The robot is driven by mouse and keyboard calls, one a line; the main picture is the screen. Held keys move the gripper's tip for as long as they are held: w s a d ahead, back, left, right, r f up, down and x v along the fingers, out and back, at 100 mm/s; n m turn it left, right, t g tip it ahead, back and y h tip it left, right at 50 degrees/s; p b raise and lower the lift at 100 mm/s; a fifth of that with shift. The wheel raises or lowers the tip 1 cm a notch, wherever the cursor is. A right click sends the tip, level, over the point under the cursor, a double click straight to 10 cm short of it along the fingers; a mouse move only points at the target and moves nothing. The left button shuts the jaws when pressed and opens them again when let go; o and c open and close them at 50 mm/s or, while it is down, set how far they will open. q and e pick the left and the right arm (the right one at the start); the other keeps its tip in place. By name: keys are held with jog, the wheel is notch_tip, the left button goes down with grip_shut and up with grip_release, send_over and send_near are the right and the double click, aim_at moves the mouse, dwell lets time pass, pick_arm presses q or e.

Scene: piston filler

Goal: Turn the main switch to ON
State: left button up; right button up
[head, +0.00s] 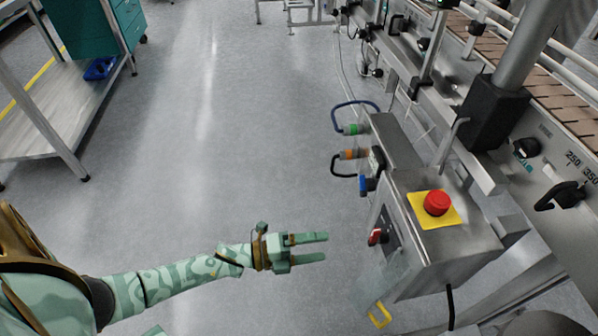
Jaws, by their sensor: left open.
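The main switch (377,237) is a small red and black rotary knob on the left-facing side of a steel control box (430,262). Its exact turn position is too small and oblique to tell. My left gripper (326,247) is pale green and reaches in from the left. Its two fingers are apart and point right toward the switch. It is empty, with a gap between the fingertips and the knob. My right gripper is not seen.
A red emergency button (437,202) on a yellow plate sits on top of the box. Hoses and coloured fittings (354,154) stick out behind the switch. A yellow handle (379,315) is low in front. A conveyor runs along the right. Open grey floor (230,150) lies left.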

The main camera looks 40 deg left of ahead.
pick_arm(q)
jog(key=shift+v, duration=1.45)
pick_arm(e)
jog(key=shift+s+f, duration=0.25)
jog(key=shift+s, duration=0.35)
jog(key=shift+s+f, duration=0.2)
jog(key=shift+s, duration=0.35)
pick_arm(q)
jog(key=shift+d, duration=0.1)
